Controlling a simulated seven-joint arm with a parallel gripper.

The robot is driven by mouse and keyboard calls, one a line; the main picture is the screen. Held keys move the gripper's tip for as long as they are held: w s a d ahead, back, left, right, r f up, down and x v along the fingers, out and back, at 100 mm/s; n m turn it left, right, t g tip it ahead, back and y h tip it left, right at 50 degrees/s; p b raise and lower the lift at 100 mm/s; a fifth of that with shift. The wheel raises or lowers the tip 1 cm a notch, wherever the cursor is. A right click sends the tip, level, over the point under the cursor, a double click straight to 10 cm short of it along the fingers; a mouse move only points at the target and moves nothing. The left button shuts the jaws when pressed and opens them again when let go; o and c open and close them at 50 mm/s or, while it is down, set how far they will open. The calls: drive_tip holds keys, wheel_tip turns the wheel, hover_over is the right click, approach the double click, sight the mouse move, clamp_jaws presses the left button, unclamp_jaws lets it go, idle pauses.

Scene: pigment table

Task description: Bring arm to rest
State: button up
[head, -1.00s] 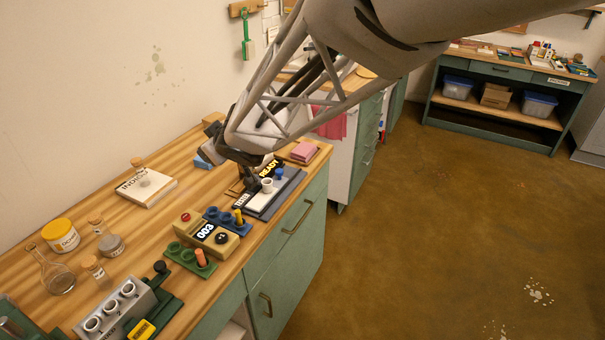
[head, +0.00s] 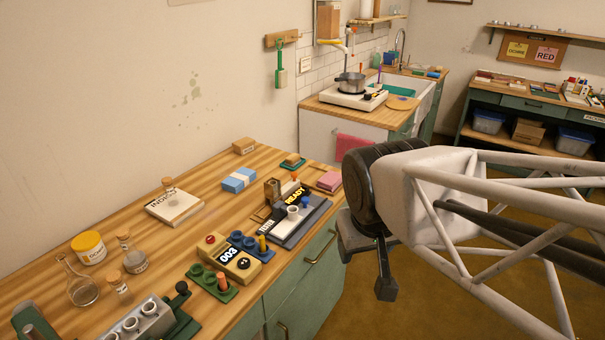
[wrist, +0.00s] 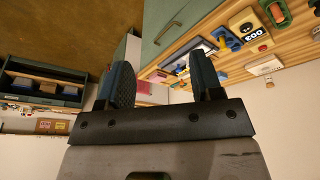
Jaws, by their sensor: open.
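My gripper (head: 384,277) hangs in front of the wooden bench (head: 212,208), over the floor to the right of its drawers, clear of everything. In the wrist view my gripper (wrist: 160,82) has its two dark fingers apart with nothing between them. My arm's pale lattice link reaches in from the right side of the head view. The wrist view looks tilted, with the bench at its upper right.
The bench holds a READY device (head: 300,212), a 003 counter box (head: 228,258), a white book (head: 175,208), a yellow-lidded jar (head: 89,248), glass flasks and a grey tube block (head: 135,322). A stove with a pot (head: 350,84) stands behind. Open floor lies right.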

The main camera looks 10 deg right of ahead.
drive_tip(key=s, duration=0.3)
drive_tip(key=shift+a+f+g+y, duration=0.1)
drive_tip(key=shift+a+g+y, duration=0.05)
drive_tip(key=shift+g+y, duration=0.2)
